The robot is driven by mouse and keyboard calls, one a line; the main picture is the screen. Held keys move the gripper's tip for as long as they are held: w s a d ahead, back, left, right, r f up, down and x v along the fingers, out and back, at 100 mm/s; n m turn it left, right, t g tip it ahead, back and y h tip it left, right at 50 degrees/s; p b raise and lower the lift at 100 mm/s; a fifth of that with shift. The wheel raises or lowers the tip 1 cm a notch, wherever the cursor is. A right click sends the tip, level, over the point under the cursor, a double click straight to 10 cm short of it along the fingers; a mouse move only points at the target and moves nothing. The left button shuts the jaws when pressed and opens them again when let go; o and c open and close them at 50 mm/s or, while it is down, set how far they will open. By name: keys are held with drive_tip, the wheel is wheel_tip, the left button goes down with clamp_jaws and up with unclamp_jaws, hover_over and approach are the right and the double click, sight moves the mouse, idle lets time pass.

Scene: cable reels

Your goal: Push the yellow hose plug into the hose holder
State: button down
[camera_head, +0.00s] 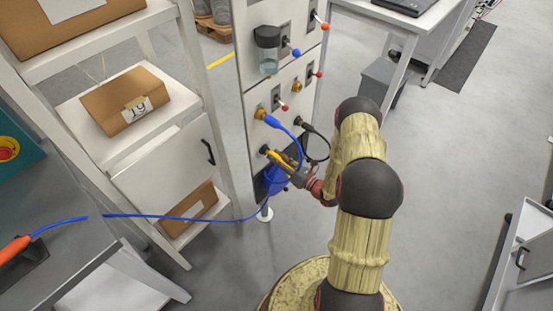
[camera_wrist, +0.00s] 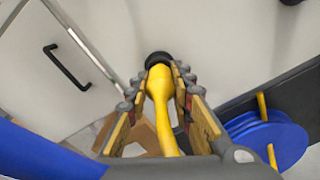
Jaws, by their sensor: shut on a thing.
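The yellow hose plug (camera_wrist: 161,82) is between the two fingers of my gripper (camera_wrist: 160,95), which is shut on it. Its front end meets a black round piece, seemingly the hose holder (camera_wrist: 158,59), at the white panel; I cannot tell how deep it sits. In the head view my gripper (camera_head: 285,158) is at the panel's lower part, with the yellow plug (camera_head: 284,153) partly hidden by the fingers. The black holder (camera_head: 264,149) shows just left of the plug.
The white panel (camera_head: 250,105) carries several knobs and levers. A blue hose (camera_head: 165,217) hangs across the left side, and a blue reel (camera_wrist: 265,140) is right of my fingers. A shelf with boxes (camera_head: 130,100) stands left.

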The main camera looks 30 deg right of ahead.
drive_tip(key=c, duration=1.6)
unclamp_jaws()
drive_tip(key=shift+o, duration=0.6)
drive_tip(key=shift+s, duration=0.1)
drive_tip(key=v, duration=1.1)
drive_tip(key=shift+s, duration=0.4)
drive_tip(key=shift+d, duration=0.1)
